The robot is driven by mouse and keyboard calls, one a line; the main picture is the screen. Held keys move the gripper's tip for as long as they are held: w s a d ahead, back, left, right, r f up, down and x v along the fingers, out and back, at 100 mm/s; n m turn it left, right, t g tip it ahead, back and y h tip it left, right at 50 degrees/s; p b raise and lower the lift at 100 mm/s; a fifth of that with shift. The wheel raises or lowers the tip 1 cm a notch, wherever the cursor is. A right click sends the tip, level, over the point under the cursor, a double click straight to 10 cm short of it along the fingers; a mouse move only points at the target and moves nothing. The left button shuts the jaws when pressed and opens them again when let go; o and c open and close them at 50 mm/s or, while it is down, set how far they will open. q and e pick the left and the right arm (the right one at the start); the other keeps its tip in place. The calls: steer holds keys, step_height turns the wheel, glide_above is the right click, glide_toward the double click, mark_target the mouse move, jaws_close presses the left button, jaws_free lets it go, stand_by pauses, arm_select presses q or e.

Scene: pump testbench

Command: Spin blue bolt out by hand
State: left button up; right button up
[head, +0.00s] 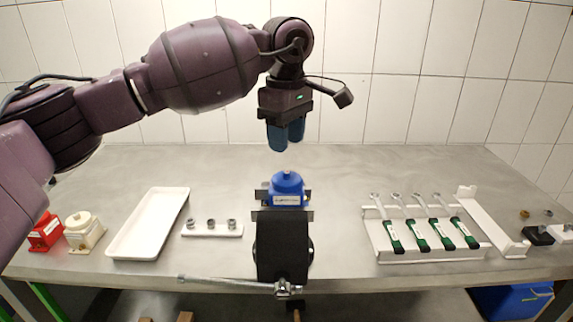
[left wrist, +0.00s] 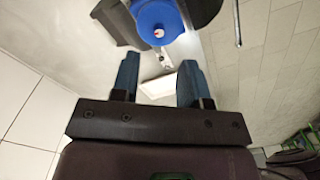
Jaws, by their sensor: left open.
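A blue pump housing (head: 286,190) with a white label sits in the jaws of a dark vise (head: 282,244) at the middle of the table. A small light-coloured bolt head shows on top of the blue housing (left wrist: 157,24) in the left wrist view. My left gripper (head: 286,146) points down above the blue housing, apart from it. Its two blue fingers are open with nothing between them, as the left wrist view (left wrist: 160,82) also shows. My right gripper is in neither view.
At the left are a red pump (head: 46,232), a cream pump (head: 84,231), an empty white tray (head: 148,224) and a white rack with several sockets (head: 212,229). At the right, several green-handled wrenches (head: 416,230) lie on a white holder. The table behind the vise is clear.

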mark_target(287, 172)
arm_select(q)
step_height(287, 172, down, 7)
steer(key=shift+r, duration=0.15)
stand_by(0.4)
jaws_close()
